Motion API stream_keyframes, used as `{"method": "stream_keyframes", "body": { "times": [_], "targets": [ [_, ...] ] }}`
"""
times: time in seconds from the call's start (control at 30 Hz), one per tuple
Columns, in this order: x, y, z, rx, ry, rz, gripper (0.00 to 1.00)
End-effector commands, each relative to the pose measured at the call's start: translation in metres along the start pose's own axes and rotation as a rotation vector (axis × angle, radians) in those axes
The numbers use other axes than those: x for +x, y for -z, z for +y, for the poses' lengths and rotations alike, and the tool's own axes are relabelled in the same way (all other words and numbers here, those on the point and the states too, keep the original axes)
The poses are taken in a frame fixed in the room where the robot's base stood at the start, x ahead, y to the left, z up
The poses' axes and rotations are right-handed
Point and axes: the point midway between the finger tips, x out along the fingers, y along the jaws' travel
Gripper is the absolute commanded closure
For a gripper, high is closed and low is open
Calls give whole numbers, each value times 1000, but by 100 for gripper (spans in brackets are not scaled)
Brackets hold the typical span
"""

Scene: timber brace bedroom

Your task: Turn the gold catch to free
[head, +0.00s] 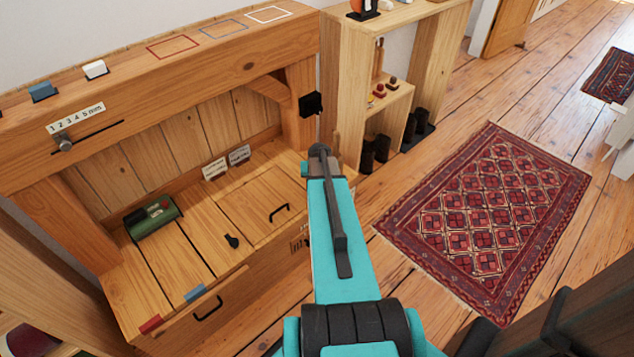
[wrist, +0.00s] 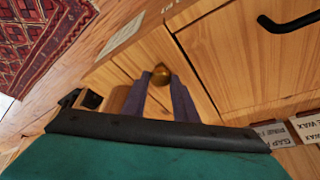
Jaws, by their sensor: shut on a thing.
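The gold catch (wrist: 161,78) is a small rounded brass-coloured knob on a pale wooden face in the wrist view. My gripper (wrist: 161,86) has its two dark purple fingers on either side of the knob, shut on it. The knob's lower part and base are hidden between the fingers, so how the catch is turned cannot be told. In the head view my turquoise arm covers the catch and the fingers.
A black lid handle (head: 279,212) and a black knob (head: 232,241) sit on the wooden bench (head: 185,255). A green device (head: 152,218) stands at its left. An open shelf (head: 345,60) stands behind. A red rug (head: 490,205) lies on clear floor to the right.

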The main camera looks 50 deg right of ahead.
Motion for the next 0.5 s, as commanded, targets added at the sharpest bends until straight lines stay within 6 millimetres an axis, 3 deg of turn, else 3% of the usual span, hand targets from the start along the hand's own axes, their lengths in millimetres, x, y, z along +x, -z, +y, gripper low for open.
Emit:
{"method": "stream_keyframes", "body": {
  "times": [0.5],
  "targets": [
    [0,-4,-1,69,-27,-10,96]
  ]
}}
